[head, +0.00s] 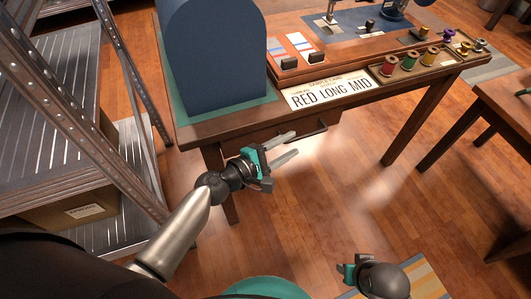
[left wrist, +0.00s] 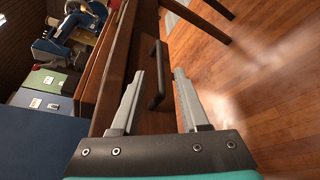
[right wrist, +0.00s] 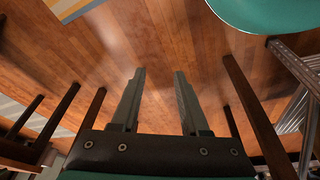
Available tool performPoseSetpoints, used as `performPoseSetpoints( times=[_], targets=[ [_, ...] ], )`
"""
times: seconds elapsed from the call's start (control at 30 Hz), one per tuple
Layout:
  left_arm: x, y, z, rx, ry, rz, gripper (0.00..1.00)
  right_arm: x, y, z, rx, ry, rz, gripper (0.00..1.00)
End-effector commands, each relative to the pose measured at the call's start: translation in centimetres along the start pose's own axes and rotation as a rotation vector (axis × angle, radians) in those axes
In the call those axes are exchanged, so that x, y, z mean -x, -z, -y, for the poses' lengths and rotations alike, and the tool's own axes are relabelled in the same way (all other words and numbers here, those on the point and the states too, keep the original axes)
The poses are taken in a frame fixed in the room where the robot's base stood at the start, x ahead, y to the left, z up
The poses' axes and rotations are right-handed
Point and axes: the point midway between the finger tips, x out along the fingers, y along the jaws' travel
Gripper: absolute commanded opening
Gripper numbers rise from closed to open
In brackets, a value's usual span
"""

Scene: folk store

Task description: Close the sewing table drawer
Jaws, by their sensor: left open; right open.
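The wooden sewing table (head: 225,128) stands in front of me. Its drawer (head: 268,131) is under the front edge of the top, with a dark bar handle (head: 312,134). How far the drawer stands out I cannot tell. My left gripper (head: 292,145) is open and empty, just below and in front of the drawer. In the left wrist view the handle (left wrist: 158,75) shows ahead, between the lines of the two fingers, apart from them. My right gripper (head: 345,271) is low at the front; the right wrist view shows its fingers (right wrist: 155,75) open and empty over the floor.
The table bears a blue rounded box (head: 212,60), a "RED LONG MID" sign (head: 330,92), thread spools in a tray (head: 410,65) and a sewing machine (head: 392,8). A metal shelf (head: 100,100) stands close at left, another table (head: 505,105) at right.

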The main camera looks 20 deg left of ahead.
Motion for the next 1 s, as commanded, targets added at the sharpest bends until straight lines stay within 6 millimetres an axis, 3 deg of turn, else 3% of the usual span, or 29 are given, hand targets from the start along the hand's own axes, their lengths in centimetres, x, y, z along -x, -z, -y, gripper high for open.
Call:
performPoseSetpoints(
  times=[0.2, 0.43, 0.83, 1.0],
  targets=[
    [4.3, 0.0, 0.1, 0.001, 0.002, -0.001, 0.45, -0.7, -0.7, 0.1, 0.001, 0.001, 0.014, 0.45],
    [6.9, 0.0, 0.0, 0.001, 0.0, -0.001, 0.45, -1.0, -1.0, 0.1, 0.001, 0.001, 0.02, 0.45],
    [7.5, 0.0, 0.0, -0.001, 0.0, 0.0, 0.45, -1.0, -1.1, 0.1, 0.002, 0.001, 0.021, 0.45],
    [6.9, 0.3, 0.1, 0.036, -0.02, -0.021, 0.27, -1.2, -1.1, 0.2, 0.0, 0.004, 0.023, 0.45]
  ],
)
